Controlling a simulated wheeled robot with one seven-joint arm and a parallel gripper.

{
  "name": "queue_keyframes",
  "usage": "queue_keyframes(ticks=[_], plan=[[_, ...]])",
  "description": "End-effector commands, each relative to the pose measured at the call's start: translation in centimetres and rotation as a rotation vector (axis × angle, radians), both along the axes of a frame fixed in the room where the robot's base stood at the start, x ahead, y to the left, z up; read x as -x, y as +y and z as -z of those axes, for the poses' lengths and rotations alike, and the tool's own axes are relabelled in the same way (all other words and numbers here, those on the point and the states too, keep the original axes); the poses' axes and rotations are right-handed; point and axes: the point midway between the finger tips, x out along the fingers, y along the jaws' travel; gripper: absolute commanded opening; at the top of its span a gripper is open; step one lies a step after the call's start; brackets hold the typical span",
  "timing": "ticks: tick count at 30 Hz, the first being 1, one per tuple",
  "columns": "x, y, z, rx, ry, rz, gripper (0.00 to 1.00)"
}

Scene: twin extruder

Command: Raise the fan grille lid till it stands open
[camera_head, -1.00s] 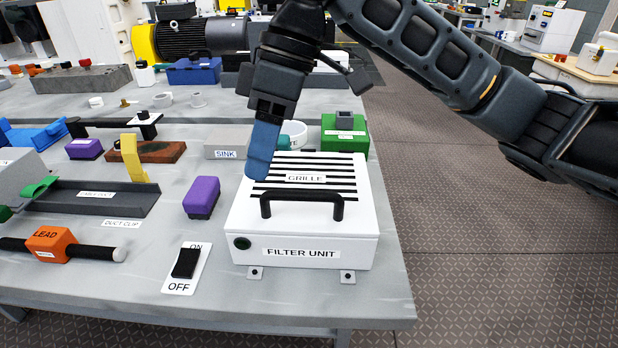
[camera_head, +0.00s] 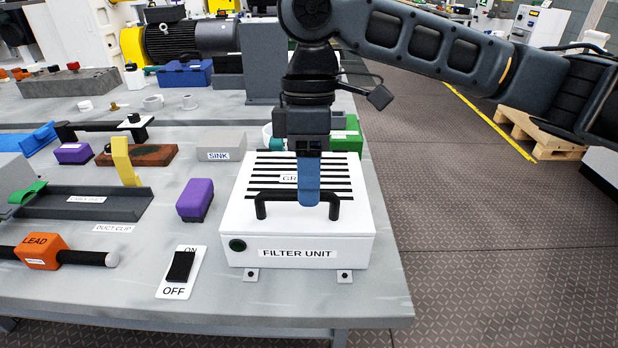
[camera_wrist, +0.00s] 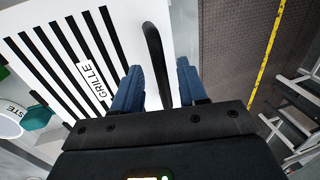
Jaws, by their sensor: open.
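The white filter unit (camera_head: 300,252) stands near the table's front right corner. Its flat grille lid (camera_head: 240,195) has black slots and lies shut; in the wrist view the lid (camera_wrist: 60,50) fills the left side. A black bar handle (camera_head: 262,205) runs along the lid's front part. My gripper (camera_head: 308,200) points down over the handle's middle. In the wrist view my open gripper (camera_wrist: 156,75) has its blue fingers apart, with the handle (camera_wrist: 154,50) showing between them. I cannot tell whether a finger touches the handle.
An ON/OFF switch (camera_head: 180,270) and a purple block (camera_head: 195,200) lie left of the unit. A green box (camera_head: 350,140) stands behind it. The table's right edge is close to the unit, with open floor beyond.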

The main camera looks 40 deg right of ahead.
Motion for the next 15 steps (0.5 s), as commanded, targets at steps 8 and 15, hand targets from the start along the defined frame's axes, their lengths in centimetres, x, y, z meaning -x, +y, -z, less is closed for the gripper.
queue_keyframes(ticks=[8, 15], plan=[[0.07, 0.06, 0.35, -0.001, -0.001, -0.001, 0.42], [0.06, 0.05, 0.34, -0.001, -0.001, -0.001, 0.24]])
